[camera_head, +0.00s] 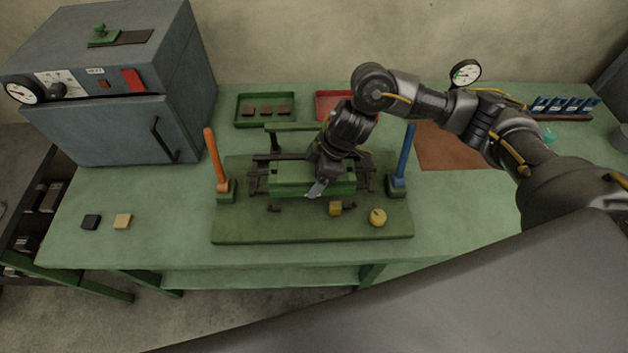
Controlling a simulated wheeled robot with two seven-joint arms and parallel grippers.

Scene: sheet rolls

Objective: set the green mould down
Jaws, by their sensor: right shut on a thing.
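The green mould (290,180) is a long green block in the middle of the roll machine on the green base plate (300,232). My right gripper (317,186) comes down on it from above and is shut on it near its middle. A pale fingertip shows at the block's front face. The wrist hides part of the mould's top and back. I cannot tell whether the mould rests on the rails or hangs just above them. My left gripper is not in view.
An orange lever (215,160) and a blue lever (405,157) stand upright on either side. A yellow knob (377,217) and a small yellow block (336,208) are in front. A green tray (264,123) and a red tray (328,105) lie behind. A grey cabinet (110,120) stands left.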

